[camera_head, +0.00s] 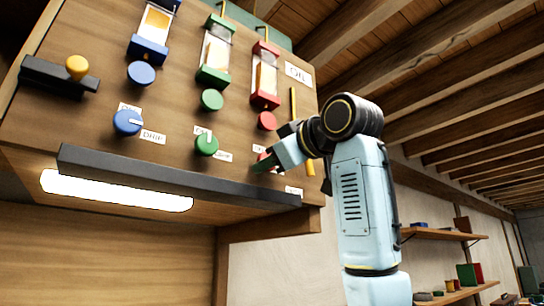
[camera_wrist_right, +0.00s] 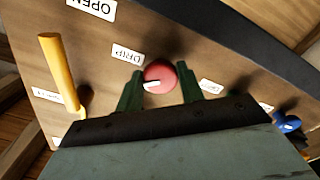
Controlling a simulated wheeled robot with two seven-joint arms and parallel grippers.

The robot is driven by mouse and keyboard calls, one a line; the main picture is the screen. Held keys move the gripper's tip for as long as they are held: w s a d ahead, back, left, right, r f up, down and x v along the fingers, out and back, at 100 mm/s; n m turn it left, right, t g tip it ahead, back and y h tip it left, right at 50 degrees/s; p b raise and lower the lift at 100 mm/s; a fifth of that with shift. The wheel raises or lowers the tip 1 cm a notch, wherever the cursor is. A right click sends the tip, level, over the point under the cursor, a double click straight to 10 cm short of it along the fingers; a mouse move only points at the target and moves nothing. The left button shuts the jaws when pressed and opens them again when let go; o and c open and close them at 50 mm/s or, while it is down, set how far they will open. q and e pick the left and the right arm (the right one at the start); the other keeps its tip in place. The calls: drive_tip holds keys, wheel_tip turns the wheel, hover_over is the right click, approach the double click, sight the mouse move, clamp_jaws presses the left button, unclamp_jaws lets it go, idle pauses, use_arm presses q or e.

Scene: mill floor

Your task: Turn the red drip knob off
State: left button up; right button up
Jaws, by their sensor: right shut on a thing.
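The red drip knob (camera_wrist_right: 160,72) sits on the wooden panel, between the two green fingers of my right gripper (camera_wrist_right: 161,88). The fingers are shut on it, one on each side. Its white pointer mark faces left in the wrist view, below the DRIP label (camera_wrist_right: 127,54). Another small label (camera_wrist_right: 211,86), too blurred to read, is on the other side. In the head view my right gripper (camera_head: 266,163) reaches the panel from the right and hides most of this knob. My left gripper is not in view.
Blue (camera_head: 128,122) and green (camera_head: 207,144) drip knobs are left of the red one. A plain red knob (camera_head: 267,121) and a red-framed sight glass (camera_head: 265,76) are above. A yellow lever (camera_wrist_right: 58,70) stands beside the gripper. A dark rail (camera_head: 180,178) runs below.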

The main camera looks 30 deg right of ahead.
drive_tip(key=n+p, duration=0.1)
drive_tip(key=n, duration=0.1)
drive_tip(key=n+p, duration=0.1)
drive_tip(key=n, duration=0.2)
drive_tip(key=shift+d+r+n+p, duration=0.1)
drive_tip(key=shift+r+n+p, duration=0.1)
drive_tip(key=shift+n+p, duration=0.1)
drive_tip(key=n+p, duration=0.2)
drive_tip(key=n, duration=0.2)
drive_tip(key=shift+p, duration=0.4)
drive_tip(key=shift+n, duration=0.5)
drive_tip(key=shift+f+n+p, duration=0.15)
drive_tip(key=shift+n+p, duration=0.15)
drive_tip(key=o, duration=1)
drive_tip(key=s+b, duration=0.1)
drive_tip(key=s, duration=0.3)
drive_tip(key=s+b, duration=0.1)
drive_tip(key=s, duration=0.4)
drive_tip(key=s+d+b, duration=0.1)
drive_tip(key=s, duration=0.3)
drive_tip(key=shift+s, duration=0.2)
